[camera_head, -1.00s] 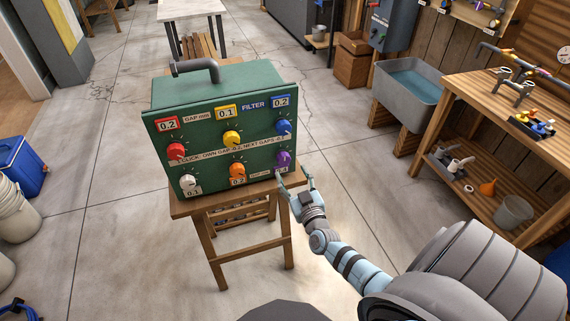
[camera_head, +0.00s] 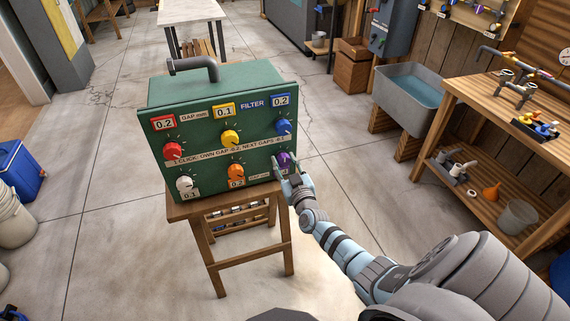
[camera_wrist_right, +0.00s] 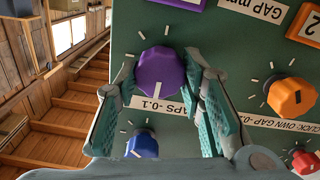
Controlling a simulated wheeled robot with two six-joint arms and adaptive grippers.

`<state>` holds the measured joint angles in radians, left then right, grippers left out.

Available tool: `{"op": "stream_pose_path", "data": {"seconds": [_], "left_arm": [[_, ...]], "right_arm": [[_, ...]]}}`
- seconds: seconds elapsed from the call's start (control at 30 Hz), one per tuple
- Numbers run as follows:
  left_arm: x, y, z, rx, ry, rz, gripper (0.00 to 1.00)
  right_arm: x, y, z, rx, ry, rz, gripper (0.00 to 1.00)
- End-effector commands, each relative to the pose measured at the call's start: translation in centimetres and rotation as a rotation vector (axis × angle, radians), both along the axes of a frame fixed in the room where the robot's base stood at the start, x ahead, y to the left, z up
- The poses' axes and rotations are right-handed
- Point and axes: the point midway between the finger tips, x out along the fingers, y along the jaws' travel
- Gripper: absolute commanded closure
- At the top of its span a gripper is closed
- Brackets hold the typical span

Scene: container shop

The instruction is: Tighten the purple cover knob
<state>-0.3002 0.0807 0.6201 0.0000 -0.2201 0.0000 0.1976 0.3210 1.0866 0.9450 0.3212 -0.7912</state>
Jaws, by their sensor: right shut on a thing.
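The purple cover knob (camera_head: 285,160) is at the lower right of the green filter box (camera_head: 215,194). My right gripper (camera_head: 283,170) reaches it from the lower right. In the right wrist view the purple knob (camera_wrist_right: 160,74) sits between the two teal finger pads of my right gripper (camera_wrist_right: 161,90), which is shut on its sides. The white line on the knob points toward the bottom of that view. The purple label (camera_wrist_right: 180,3) beside the knob is cut off there. My left gripper is not in view.
The box stands on a wooden stool (camera_head: 238,262). Close to the purple knob are the orange knob (camera_head: 236,172) and the blue knob (camera_head: 284,127). Red, yellow and white knobs are farther left. A wooden workbench (camera_head: 490,120) stands at right. The floor around the stool is clear.

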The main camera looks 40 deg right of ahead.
Motion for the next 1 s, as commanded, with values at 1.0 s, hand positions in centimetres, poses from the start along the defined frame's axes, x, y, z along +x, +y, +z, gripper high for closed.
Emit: {"op": "stream_pose_path", "data": {"seconds": [1.0], "left_arm": [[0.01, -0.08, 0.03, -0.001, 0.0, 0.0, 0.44]], "right_arm": [[-0.05, -0.22, -0.21, 0.583, -0.199, 0.001, 0.92]]}}
